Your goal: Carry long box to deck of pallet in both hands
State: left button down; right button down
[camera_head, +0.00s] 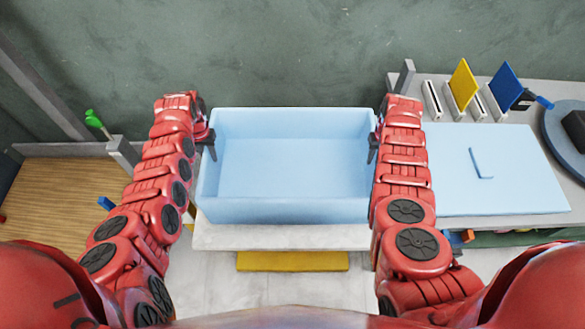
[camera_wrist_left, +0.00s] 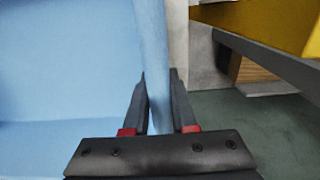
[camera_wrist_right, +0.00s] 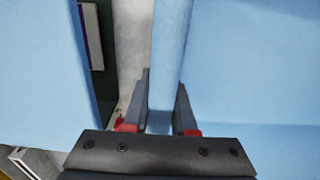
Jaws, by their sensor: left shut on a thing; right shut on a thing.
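The long box (camera_head: 290,211) is a light blue open-topped tray, empty inside, level in the middle of the head view. My left gripper (camera_head: 209,143) is shut on its left wall; the left wrist view shows a finger on each side of that wall (camera_wrist_left: 155,60). My right gripper (camera_head: 374,146) is shut on the right wall, which stands between its fingers in the right wrist view (camera_wrist_right: 170,50). A slatted wooden surface (camera_head: 60,205), which looks like the pallet deck, lies at the left, apart from the box. I cannot tell whether the box touches the pale surface below.
A pale ledge (camera_head: 280,238) and a yellow piece (camera_head: 292,261) show below the box. A blue slab (camera_head: 495,175) lies on the counter close right of my right arm. Yellow and blue panels (camera_head: 463,82) stand in racks behind it. A grey post (camera_head: 122,152) stands left.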

aim_at(206, 150)
pick_arm(q)
jog(key=shift+r, duration=0.1)
pick_arm(e)
jog(key=shift+r, duration=0.1)
